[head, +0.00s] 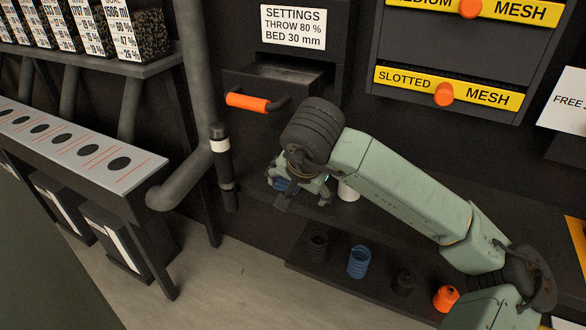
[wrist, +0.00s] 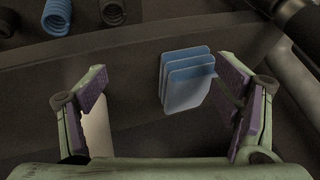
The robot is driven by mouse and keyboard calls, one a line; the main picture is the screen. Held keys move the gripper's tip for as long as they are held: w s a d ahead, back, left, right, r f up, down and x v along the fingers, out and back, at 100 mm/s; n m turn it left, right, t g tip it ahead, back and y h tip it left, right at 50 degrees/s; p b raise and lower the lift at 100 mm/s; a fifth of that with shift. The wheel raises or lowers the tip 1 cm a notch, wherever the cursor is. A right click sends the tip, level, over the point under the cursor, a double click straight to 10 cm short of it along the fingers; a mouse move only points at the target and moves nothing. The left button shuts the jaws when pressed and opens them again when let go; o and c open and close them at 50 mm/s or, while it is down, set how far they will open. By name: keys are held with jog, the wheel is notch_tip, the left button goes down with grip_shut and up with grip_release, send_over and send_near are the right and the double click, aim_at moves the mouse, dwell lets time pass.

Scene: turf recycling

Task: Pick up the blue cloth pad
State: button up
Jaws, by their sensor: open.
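In the wrist view, several thin blue pads (wrist: 187,80) stand on edge close together, with darker blue upper edges. I cannot tell which is the cloth pad. My gripper (wrist: 156,86) is open, with purple-lined fingers spread wide. The pads lie between the fingers in the picture, close to the right finger and partly overlapped by it; contact cannot be told. In the head view, my gripper (head: 300,195) is low over the dark bench, and a small patch of blue (head: 282,184) shows beside it, mostly hidden by the gripper.
A white cylinder (head: 348,191) stands just right of my gripper. A lower shelf holds a blue coil (head: 359,262), dark coils and an orange item (head: 446,298). A drawer with an orange handle (head: 248,103) is behind. A black post (head: 221,165) stands left.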

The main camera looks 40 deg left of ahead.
jog(key=w+a+p, duration=0.1)
jog(key=w+a, duration=0.3)
jog(key=a, duration=0.1)
jog(key=shift+w+a+f+p, duration=0.1)
jog(key=shift+w+f+p, duration=0.05)
jog(key=shift+w+p, duration=0.25)
jog(key=shift+w+a+f, duration=0.1)
jog(key=shift+w+f, duration=0.05)
jog(key=shift+f, duration=0.2)
jog(key=shift+c, duration=0.3)
jog(key=c, duration=1.2)
